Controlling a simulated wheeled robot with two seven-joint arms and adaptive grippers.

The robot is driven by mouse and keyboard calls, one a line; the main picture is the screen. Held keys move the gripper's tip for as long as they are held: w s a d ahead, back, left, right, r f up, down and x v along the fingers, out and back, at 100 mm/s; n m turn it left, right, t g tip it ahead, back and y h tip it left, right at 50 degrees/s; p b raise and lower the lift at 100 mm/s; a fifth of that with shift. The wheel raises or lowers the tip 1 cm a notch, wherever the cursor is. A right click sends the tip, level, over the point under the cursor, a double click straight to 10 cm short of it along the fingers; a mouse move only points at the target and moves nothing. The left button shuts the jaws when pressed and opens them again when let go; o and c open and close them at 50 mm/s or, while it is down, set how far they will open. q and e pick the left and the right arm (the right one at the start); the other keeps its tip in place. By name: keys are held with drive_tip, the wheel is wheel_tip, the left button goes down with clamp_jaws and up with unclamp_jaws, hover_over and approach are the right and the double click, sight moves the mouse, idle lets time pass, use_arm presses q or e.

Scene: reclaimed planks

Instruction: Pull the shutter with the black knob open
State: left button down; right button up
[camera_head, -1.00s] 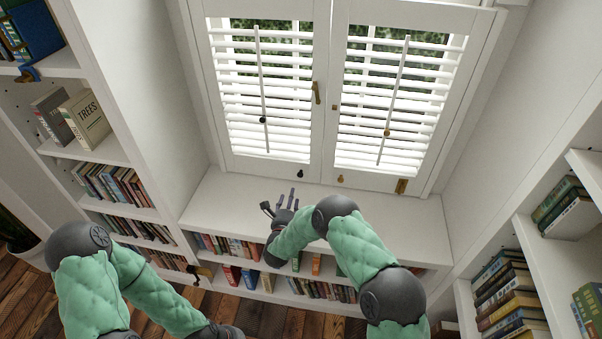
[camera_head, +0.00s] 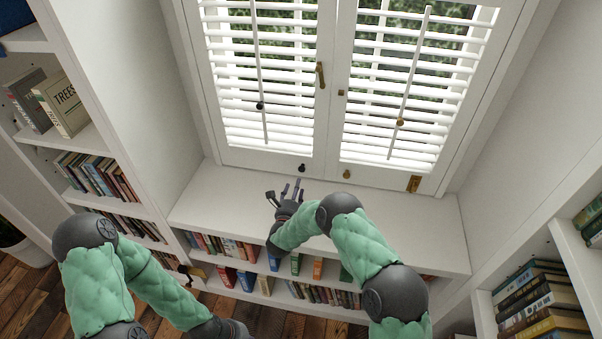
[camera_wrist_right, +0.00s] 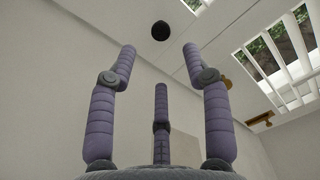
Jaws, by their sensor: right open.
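The left shutter (camera_head: 231,158) is a white louvred panel, flush with the right shutter as far as I can see. Its black knob (camera_head: 301,168) sits low on the bottom rail, near the inner edge; in the right wrist view the black knob (camera_wrist_right: 160,31) is ahead, between and beyond the fingertips. My right gripper (camera_head: 291,186) is open and empty, just below the knob in the head view and apart from it. The right wrist view shows its three spread fingers (camera_wrist_right: 159,50). My left arm drops out at the bottom edge, with its fingers outside the frame.
The right shutter (camera_head: 387,174) has a brass knob (camera_head: 346,174). A brass latch (camera_head: 320,75) is at the middle seam. A white ledge (camera_head: 420,215) over low bookshelves lies under the window. Bookcases stand at both sides, with the left bookcase (camera_head: 100,140) nearer my left arm.

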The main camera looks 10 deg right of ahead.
sight(301, 170)
drive_tip(key=b+x, duration=0.2)
drive_tip(key=x, duration=0.6)
drive_tip(key=shift+w+d+f, duration=0.15)
drive_tip(key=shift+w+d, duration=0.05)
drive_tip(key=shift+w, duration=0.15)
drive_tip(key=shift+w+d+b, duration=0.15)
drive_tip(key=shift+w+b, duration=0.15)
clamp_jaws()
